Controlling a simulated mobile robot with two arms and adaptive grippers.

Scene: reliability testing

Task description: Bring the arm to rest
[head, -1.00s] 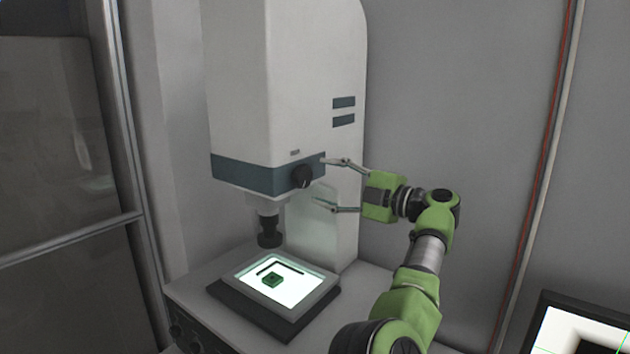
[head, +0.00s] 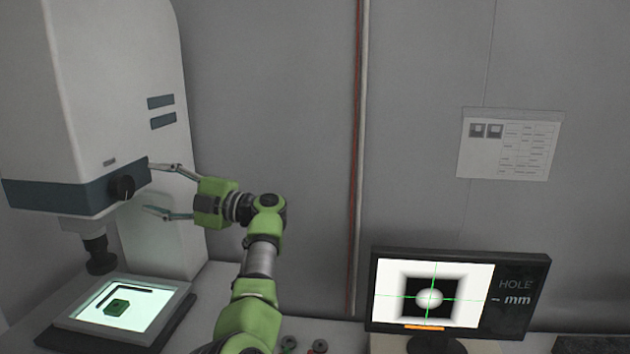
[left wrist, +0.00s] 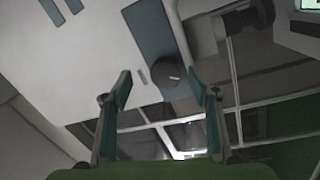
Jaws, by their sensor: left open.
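My left gripper (head: 150,188), at the end of the green arm, is open and empty. Its fingers point left at the measuring machine's head, near the dark round knob (head: 122,187). In the left wrist view the two fingers (left wrist: 160,95) are spread wide, with the knob (left wrist: 172,80) showing beyond and between them. I cannot tell whether a fingertip touches the machine. The white measuring machine (head: 100,90) stands at the left, over a lit stage (head: 133,315) with a small green part (head: 117,307) and a black L-shaped stop (head: 125,290) on it. My right gripper is not in view.
A monitor (head: 510,285) at the right shows a blurred hole image with green crosshairs and "HOLE - mm". Small round parts (head: 318,346) lie at the bench's front edge. A paper sheet (head: 510,143) hangs on the wall.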

